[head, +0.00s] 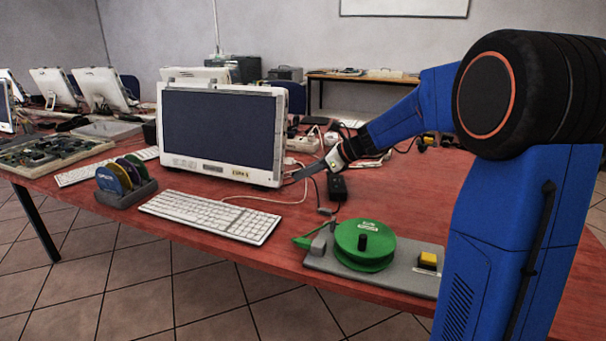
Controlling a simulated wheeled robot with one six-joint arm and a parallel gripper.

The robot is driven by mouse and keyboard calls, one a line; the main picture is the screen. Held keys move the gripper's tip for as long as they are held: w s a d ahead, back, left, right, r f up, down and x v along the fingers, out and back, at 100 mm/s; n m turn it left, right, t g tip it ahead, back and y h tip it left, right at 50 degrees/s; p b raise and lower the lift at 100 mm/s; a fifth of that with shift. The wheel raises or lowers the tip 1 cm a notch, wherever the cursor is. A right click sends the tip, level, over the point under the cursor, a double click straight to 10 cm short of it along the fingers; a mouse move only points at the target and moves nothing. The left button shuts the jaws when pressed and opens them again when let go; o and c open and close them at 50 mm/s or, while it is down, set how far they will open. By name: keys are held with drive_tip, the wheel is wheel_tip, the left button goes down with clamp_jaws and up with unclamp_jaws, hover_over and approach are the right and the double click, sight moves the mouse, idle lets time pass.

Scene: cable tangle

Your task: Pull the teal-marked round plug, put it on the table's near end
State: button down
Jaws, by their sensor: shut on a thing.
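My gripper (308,172) reaches in from the right, at the lower right corner of the white monitor. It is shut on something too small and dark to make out. Thin cables run down near its fingertips. No teal mark on a plug can be made out in the head view, so I cannot tell whether the held thing is the round plug. A small dark connector (325,211) lies on the red table (400,205) below the gripper. The table's near end is in the lower part of the view.
A black box (337,187) lies below my gripper. The white monitor (221,130) and keyboard (210,215) stand to the left. A green reel (364,246) on a grey board is at the front edge. Bare tabletop lies right of the black box.

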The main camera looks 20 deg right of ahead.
drive_tip(key=s+d+r+g+h, duration=0.1)
drive_tip(key=s+d, duration=0.4)
drive_tip(key=d, duration=0.6)
drive_tip(key=s+d+r+g+h, duration=0.1)
drive_tip(key=s+d+r+h, duration=0.1)
drive_tip(key=s+d, duration=0.65)
drive_tip(key=s+d+r+g+h, duration=0.1)
drive_tip(key=s+d, duration=0.2)
drive_tip(key=d, duration=1)
drive_tip(key=shift+w+f, duration=0.1)
drive_tip(key=shift+f, duration=3.5)
drive_tip(key=c, duration=1.7)
unclamp_jaws()
drive_tip(key=shift+o, duration=0.2)
drive_tip(key=v, duration=1.7)
drive_tip(key=shift+d+r, duration=0.1)
drive_tip(key=shift+r, duration=0.05)
